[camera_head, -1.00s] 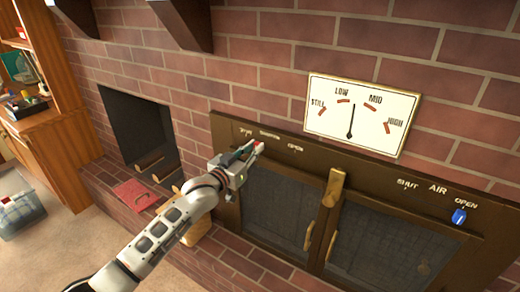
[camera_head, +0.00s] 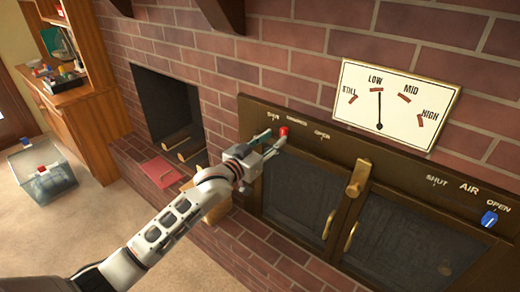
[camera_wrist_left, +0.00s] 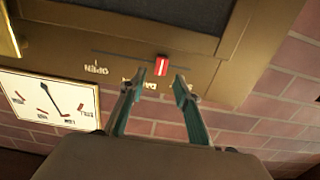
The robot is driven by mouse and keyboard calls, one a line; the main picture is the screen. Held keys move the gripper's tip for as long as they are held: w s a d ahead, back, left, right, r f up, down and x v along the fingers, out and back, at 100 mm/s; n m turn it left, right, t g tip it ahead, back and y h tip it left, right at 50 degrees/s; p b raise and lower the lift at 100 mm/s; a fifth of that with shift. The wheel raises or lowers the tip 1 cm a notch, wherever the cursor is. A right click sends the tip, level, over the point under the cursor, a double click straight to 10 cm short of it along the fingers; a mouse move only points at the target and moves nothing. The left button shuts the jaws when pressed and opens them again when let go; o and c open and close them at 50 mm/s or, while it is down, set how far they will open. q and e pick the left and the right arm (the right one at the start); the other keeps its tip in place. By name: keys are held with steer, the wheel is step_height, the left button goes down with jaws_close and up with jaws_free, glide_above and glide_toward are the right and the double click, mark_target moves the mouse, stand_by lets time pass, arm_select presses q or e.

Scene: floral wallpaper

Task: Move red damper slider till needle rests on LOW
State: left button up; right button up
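The red damper slider (camera_head: 283,131) sits on its slot in the brass-coloured panel below the damper lettering, between SHUT and OPEN. It also shows in the left wrist view (camera_wrist_left: 162,65), just beyond the fingertips. The dial (camera_head: 397,105) on the brick wall has its needle (camera_head: 378,108) pointing up at the LOW mark. My left gripper (camera_head: 272,139) is at the panel, close to the slider. In the left wrist view its two fingers (camera_wrist_left: 159,77) are spread with a gap between them, apparently empty. My right gripper is not in view.
A blue air knob (camera_head: 489,219) is at the panel's right. Glass doors with a brass latch (camera_head: 358,178) lie below the slot. A log niche (camera_head: 168,107) and a red book-like object (camera_head: 162,171) are to the left. A clear bin (camera_head: 42,180) stands on the floor.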

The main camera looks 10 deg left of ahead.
arm_select(q)
steer(key=v, duration=0.7)
steer(key=shift+s, duration=0.3)
steer(key=shift+a, duration=0.1)
steer(key=s+a+f+g+y, duration=0.2)
steer(key=s+a+f, duration=0.1)
steer(key=s+f, duration=1.2)
steer(key=s+a+f+n+g+y, duration=0.1)
steer(key=s+a+f+g+y, duration=0.2)
steer(key=s+f, duration=1.3)
steer(key=shift+s+a+f+y, duration=0.2)
steer(key=shift+s+y, duration=0.1)
steer(key=shift+s, duration=0.45)
stand_by(0.7)
